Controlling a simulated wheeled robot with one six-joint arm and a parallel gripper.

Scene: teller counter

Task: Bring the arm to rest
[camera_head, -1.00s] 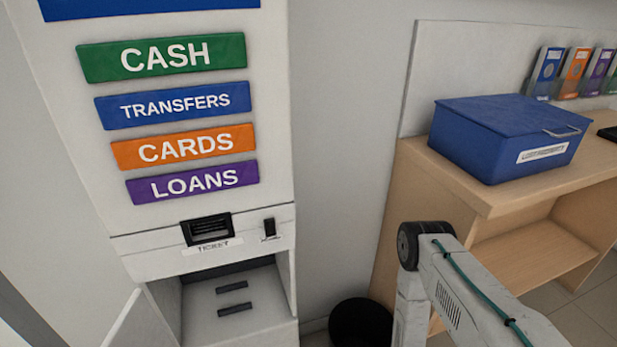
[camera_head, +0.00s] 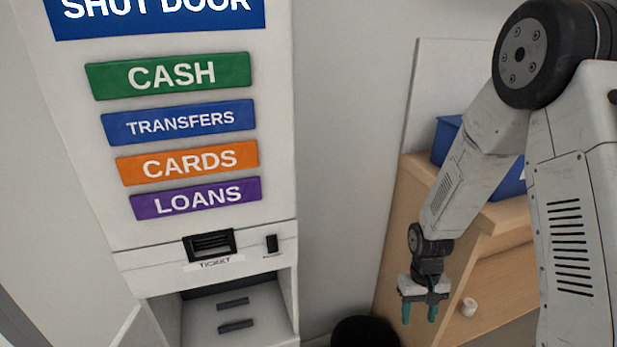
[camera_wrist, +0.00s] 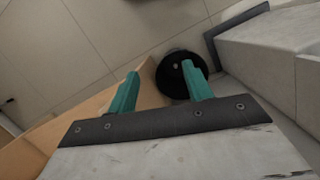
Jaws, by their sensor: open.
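My gripper (camera_head: 419,312) hangs at the end of my bent arm on the right of the head view, its teal fingers pointing down. It is open, with nothing between the fingers. It is in front of the wooden counter (camera_head: 399,215), to the right of the ticket machine (camera_head: 318,18). In the wrist view the two teal fingers (camera_wrist: 158,88) stand apart, with the floor and a round black bin (camera_wrist: 172,86) beyond them.
The machine's lower compartment (camera_head: 200,320) is open, its door swung out to the left. A blue box (camera_head: 449,135) on the counter is partly hidden behind my arm. The black bin (camera_head: 365,332) stands between machine and counter.

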